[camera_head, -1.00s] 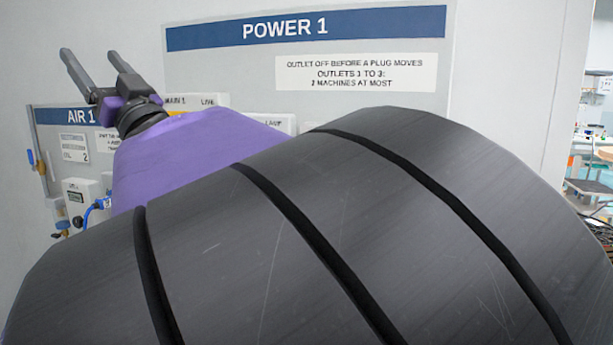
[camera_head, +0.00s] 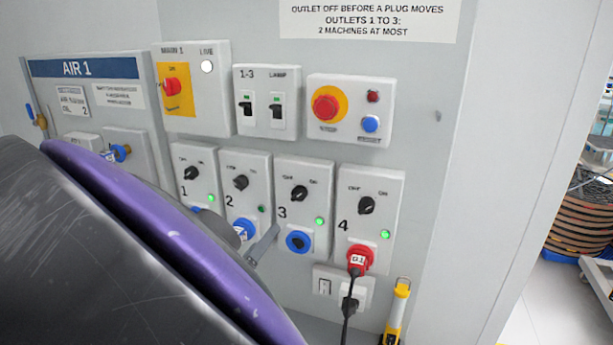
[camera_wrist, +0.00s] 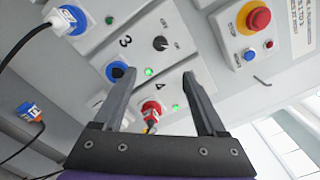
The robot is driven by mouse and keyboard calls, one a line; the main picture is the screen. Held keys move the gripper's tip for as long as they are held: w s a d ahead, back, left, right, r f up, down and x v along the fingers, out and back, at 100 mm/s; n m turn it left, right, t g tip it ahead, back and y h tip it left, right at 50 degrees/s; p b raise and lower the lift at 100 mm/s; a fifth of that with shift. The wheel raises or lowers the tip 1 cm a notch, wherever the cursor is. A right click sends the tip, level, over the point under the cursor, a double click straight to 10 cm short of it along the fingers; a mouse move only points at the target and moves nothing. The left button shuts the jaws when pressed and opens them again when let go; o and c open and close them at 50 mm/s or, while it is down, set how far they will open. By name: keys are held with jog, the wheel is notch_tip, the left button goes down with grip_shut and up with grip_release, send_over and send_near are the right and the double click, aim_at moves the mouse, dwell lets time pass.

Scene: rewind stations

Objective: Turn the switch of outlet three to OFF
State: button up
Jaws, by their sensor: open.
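Outlet three is a pale box (camera_head: 316,178) in the lower row of the power panel, with a black rotary switch (camera_head: 299,193) between OFF on the left and ON on the right. The switch seems turned toward ON. Its green lamp (camera_head: 319,221) is lit. Its blue socket (camera_head: 298,241) has no plug in it. In the wrist view, the switch (camera_wrist: 160,43) lies beyond the fingertips. My gripper (camera_wrist: 164,74) is open and empty, its fingers apart in front of outlets three and four.
A red stop button (camera_head: 326,107) and lamp switches (camera_head: 277,109) sit above.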

aim_at(297, 198)
jog(key=x, duration=1.7)
jog(key=shift+w+f, duration=0.1)
grip_shut()
